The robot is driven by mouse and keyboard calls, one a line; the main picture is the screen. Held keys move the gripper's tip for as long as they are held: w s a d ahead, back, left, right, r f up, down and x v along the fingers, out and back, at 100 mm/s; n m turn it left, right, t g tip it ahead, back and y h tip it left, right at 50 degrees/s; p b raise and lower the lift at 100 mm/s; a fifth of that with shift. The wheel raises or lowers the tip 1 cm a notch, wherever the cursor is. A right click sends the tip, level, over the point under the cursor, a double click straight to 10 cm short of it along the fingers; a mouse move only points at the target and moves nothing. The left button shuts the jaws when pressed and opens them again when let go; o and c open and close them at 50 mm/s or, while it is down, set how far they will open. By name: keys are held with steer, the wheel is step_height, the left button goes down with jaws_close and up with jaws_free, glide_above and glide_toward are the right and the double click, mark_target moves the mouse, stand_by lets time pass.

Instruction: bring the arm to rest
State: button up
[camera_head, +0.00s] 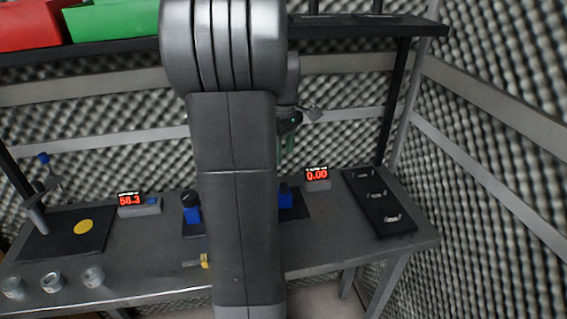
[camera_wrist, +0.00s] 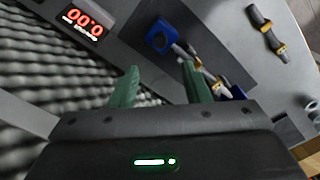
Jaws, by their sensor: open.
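My arm stands upright in the middle of the head view and hides the centre of the workbench (camera_head: 140,262). My gripper (camera_wrist: 160,85) shows in the wrist view with two green fingers spread apart and nothing between them. In the head view a green finger (camera_head: 287,146) shows just right of my arm, above the bench's back edge. The gripper is open and touches nothing that I can see.
Displays reading 58.3 (camera_head: 130,200) and 0.00 (camera_head: 317,174) stand on the bench. A blue-and-black device (camera_head: 191,207) is left of my arm. A black board (camera_head: 379,205) lies right. Metal cups (camera_head: 93,276) line the front left. Red (camera_head: 28,24) and green (camera_head: 112,19) bins sit on the shelf.

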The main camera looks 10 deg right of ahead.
steer(key=shift+r, duration=0.35)
